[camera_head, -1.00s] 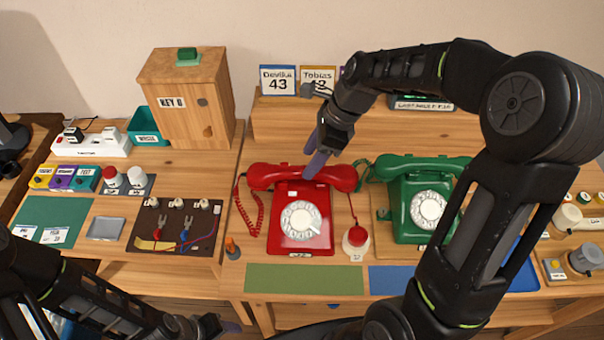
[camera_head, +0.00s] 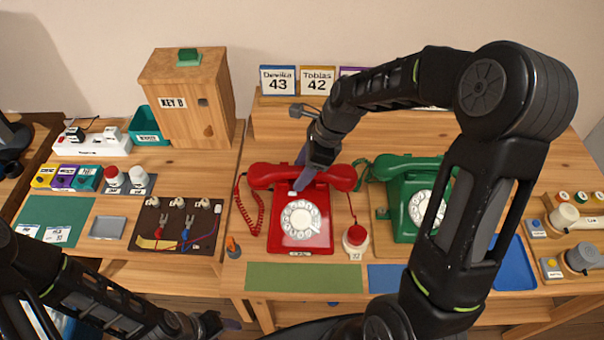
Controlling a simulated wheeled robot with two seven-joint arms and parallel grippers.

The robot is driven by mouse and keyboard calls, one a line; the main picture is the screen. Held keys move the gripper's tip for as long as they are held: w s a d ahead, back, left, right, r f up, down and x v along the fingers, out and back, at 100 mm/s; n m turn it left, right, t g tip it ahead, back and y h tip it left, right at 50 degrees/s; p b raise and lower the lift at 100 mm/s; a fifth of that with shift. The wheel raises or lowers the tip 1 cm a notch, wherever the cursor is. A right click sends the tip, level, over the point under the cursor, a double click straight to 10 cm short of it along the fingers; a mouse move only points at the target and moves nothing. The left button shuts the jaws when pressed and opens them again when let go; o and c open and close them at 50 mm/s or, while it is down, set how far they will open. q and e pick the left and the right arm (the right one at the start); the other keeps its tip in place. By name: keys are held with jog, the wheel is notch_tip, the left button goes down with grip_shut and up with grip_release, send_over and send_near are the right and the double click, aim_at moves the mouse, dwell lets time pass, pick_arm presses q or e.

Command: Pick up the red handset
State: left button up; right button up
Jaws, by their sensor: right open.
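The red handset (camera_head: 338,178) lies across the top of the red dial phone (camera_head: 287,238), on its cradle. Its coiled cord hangs at the left side of the phone. My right gripper (camera_head: 301,180) is open and reaches down over the middle of the handset, its fingers hiding part of it. I cannot tell whether the fingers touch the handset. My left gripper (camera_head: 222,326) is low at the bottom of the view, in front of the table edge and far from the handset; its jaws are too unclear to judge.
A green phone (camera_head: 403,215) with its handset stands to the right, partly behind my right arm. A red-topped button (camera_head: 355,240) stands beside the red phone. Green (camera_head: 305,278) and blue mats lie in front. A wooden key box (camera_head: 190,100) stands back left.

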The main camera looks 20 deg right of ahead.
grip_shut()
dwell(0.7)
